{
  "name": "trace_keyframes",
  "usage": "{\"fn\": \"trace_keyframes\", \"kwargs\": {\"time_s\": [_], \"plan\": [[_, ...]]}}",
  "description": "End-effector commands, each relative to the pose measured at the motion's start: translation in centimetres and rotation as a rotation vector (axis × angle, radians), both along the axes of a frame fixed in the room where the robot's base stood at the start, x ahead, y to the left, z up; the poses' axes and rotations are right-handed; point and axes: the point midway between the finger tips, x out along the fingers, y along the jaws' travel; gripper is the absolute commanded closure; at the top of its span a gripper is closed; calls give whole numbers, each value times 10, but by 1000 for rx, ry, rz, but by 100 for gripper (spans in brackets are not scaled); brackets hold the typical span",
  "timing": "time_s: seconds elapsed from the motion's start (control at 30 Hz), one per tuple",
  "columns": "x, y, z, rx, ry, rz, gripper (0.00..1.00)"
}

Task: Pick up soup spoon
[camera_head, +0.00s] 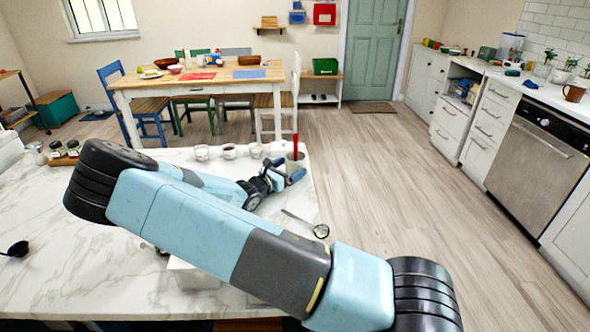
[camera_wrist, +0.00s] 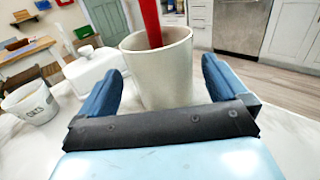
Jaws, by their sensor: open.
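A light-coloured cup (camera_wrist: 163,75) stands on the marble counter, with a red utensil (camera_wrist: 151,22) upright in it. In the head view the red handle (camera_head: 295,146) rises from the cup near the counter's far right corner. The utensil's lower end is hidden in the cup. My gripper (camera_head: 284,178) is low at the cup; in the wrist view its blue fingers are spread, with the cup between or just beyond their tips. A metallic spoon-like utensil (camera_head: 320,231) lies on the counter near its right edge. A black ladle-like utensil (camera_head: 17,250) lies at the far left. I cannot tell which is the soup spoon.
A white lidded container (camera_wrist: 92,72) and a white lettered pot (camera_wrist: 32,103) stand to the left in the wrist view. A white box (camera_head: 195,275) is partly hidden below my arm. Floor is clear to the right.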

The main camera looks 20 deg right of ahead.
Motion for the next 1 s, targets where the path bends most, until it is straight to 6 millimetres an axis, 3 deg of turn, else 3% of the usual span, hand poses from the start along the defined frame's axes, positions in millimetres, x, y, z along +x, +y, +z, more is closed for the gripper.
{"fn": "trace_keyframes", "kwargs": {"time_s": [0.2, 0.47, 1.0], "plan": [[17, -26, 0, -1, 0, -1, 0], [19, -29, 0, 0, 0, 0, 0], [19, -27, 0, 0, 0, 2, 51]]}}
